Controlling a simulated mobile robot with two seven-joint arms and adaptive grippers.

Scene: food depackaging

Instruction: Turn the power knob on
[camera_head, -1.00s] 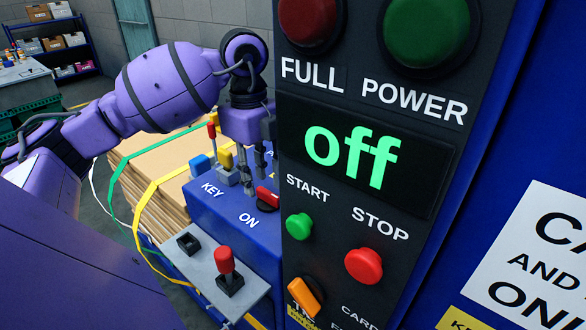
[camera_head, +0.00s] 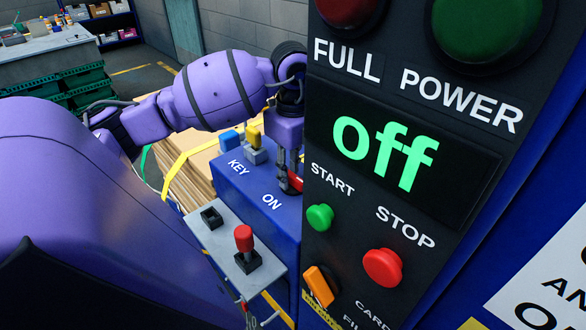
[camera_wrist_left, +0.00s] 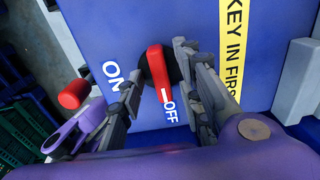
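The power knob is a red handle on a dark base on the blue box. In the left wrist view the red power knob (camera_wrist_left: 157,75) lies between the fingers, its white mark towards the word OFF. In the head view only part of the knob (camera_head: 296,181) shows behind my left gripper (camera_head: 288,172). My left gripper (camera_wrist_left: 160,82) is open, with one finger on either side of the knob; I cannot tell whether either touches it. The display (camera_head: 385,150) reads "off" in green. My right gripper is not in view.
A red-topped lever (camera_head: 244,244) stands on a grey plate in front of the box. A blue and a yellow block sit on the box's top edge. The dark panel with the green start button (camera_head: 320,217) and red stop button (camera_head: 382,267) rises close right of my gripper.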

